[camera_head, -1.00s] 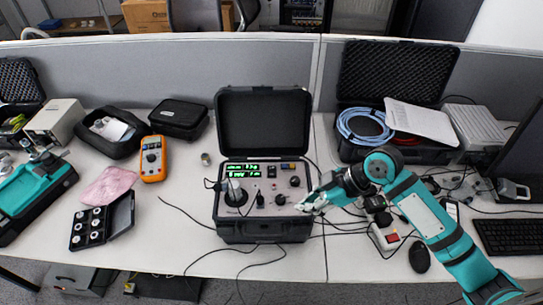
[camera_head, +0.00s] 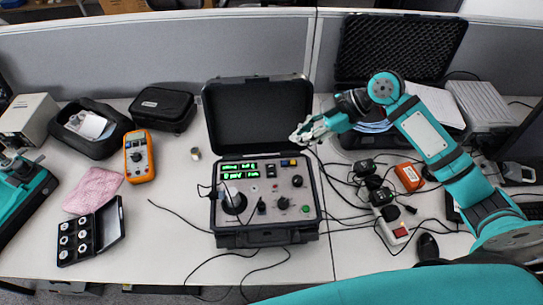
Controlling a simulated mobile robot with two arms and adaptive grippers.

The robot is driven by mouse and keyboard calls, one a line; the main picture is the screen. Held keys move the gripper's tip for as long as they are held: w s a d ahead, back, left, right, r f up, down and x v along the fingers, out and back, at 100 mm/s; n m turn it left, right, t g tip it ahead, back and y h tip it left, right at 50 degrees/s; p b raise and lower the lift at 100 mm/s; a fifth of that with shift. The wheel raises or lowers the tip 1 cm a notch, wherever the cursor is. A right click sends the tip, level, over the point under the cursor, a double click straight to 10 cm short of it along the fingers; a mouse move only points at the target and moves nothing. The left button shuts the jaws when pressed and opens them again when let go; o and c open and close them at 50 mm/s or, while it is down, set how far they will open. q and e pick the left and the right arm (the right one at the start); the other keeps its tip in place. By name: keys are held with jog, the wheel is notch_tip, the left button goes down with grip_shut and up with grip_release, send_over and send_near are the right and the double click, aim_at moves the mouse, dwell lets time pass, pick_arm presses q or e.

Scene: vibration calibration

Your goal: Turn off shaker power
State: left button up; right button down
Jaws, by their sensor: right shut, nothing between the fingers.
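The shaker unit is an open black case (camera_head: 268,241) on the table with a grey control panel (camera_head: 262,207). Its green displays (camera_head: 239,167) are lit. The lid (camera_head: 257,115) stands open behind. My right gripper (camera_head: 299,137) is shut and empty, in front of the lid's right edge and above the panel's upper right in the picture. My left gripper is not in view.
A power strip (camera_head: 396,228) with plugs and cables lies right of the case. An orange multimeter (camera_head: 139,157), pink cloth (camera_head: 93,190) and black weight box (camera_head: 108,229) lie to the left. A grey partition (camera_head: 150,55) runs behind. Table in front of the multimeter is mostly clear.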

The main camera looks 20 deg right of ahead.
jog(key=p, duration=0.5)
send_over(272, 166)
notch_tip(272, 166, down, 10)
jog(key=shift+s+a+r, duration=0.1)
jog(key=shift+a+r, duration=0.05)
jog(key=shift+r, duration=0.1)
jog(key=shift+f, duration=0.8)
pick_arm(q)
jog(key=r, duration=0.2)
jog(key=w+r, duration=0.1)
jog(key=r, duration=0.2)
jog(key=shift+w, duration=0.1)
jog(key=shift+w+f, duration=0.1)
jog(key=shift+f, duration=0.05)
pick_arm(e)
jog(key=shift+f, duration=0.1)
jog(key=shift+f+b, duration=0.3)
jog(key=shift+b, duration=0.6)
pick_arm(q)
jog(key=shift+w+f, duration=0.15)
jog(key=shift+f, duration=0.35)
pick_arm(e)
jog(key=shift+r, duration=0.1)
